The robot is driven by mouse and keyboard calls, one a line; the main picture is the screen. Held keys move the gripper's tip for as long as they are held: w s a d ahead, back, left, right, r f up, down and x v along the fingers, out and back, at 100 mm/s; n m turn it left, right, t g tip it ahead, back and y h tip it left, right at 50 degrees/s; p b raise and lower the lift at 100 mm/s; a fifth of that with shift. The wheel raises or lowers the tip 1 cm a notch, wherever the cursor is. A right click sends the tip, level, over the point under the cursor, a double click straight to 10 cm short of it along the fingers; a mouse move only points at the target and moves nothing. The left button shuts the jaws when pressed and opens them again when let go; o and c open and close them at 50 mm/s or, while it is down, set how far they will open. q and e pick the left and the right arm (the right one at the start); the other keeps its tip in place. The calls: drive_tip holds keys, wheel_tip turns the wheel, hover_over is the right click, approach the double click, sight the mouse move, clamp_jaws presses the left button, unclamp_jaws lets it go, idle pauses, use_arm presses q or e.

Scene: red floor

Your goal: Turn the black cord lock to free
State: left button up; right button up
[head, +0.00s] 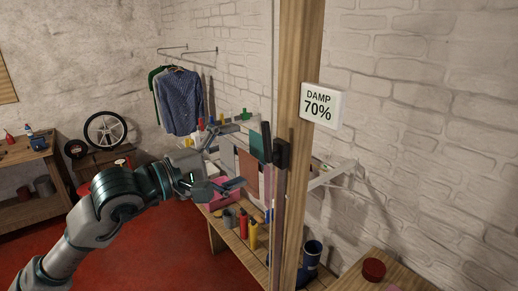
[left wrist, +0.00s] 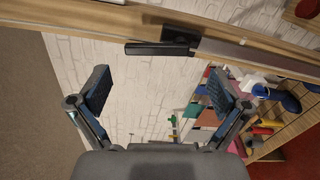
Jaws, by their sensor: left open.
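The black cord lock (head: 281,154) is fixed to the side of the upright wooden post (head: 301,60). In the left wrist view the black cord lock (left wrist: 160,48) shows as a dark bar lying roughly along the post, with a dark mount at its right end. My left gripper (head: 240,155) is open and empty, to the left of the post in the head view. In the left wrist view its spread fingers (left wrist: 160,85) stand on either side of the lock's bar, apart from it. My right gripper is not in view.
Behind my gripper a wooden bench (head: 238,245) holds bottles, a pink box and upright boards. Shirts (head: 178,101) hang on a wall rail. Red floor (head: 150,250) is clear at the left.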

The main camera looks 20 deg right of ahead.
use_arm(q)
drive_tip(key=v, duration=0.5)
drive_tip(key=shift+a, duration=0.35)
drive_tip(key=shift+d, duration=0.1)
